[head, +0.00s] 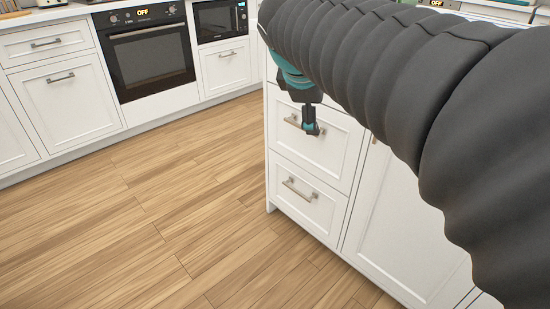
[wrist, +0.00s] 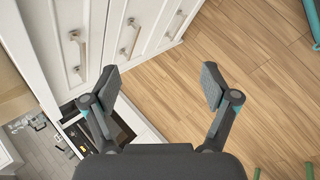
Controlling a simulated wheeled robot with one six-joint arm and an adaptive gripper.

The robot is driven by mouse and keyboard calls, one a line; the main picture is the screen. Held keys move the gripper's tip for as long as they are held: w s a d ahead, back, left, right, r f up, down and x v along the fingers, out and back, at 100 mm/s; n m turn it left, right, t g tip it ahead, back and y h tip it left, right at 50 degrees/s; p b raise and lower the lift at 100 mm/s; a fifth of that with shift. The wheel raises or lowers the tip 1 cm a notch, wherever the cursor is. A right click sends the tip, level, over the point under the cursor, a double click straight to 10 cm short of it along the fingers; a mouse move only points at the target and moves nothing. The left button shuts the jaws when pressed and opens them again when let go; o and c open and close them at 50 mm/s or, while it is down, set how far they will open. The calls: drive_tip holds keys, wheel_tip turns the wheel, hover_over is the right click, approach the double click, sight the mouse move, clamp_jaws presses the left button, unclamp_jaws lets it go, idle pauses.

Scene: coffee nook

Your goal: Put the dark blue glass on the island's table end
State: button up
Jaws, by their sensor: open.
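I see no dark blue glass in either view. The white island cabinet (head: 318,148), with its drawers and handles, stands right of centre in the head view, and much of its upper part is hidden behind my arm. I cannot make out the island's table end. My gripper (wrist: 161,83) is open in the wrist view, with nothing between its fingers and wood floor beyond. In the head view only part of my gripper (head: 311,122) shows below the arm, in front of the drawers.
A black oven (head: 148,55) and a microwave (head: 220,18) sit in the white counter run at the back left. The wood floor (head: 150,205) between it and the island is clear. White cabinet fronts (wrist: 120,25) with handles show upper left in the wrist view.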

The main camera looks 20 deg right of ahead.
drive_tip(key=s+a+f+m+y, duration=0.5)
drive_tip(key=s+a+f+m, duration=0.5)
drive_tip(key=s+f, duration=0.4)
wheel_tip(320, 180, down, 2)
drive_tip(key=shift+a+f+m+t, duration=0.1)
drive_tip(key=shift+a+m+t, duration=0.2)
drive_tip(key=shift+a, duration=0.25)
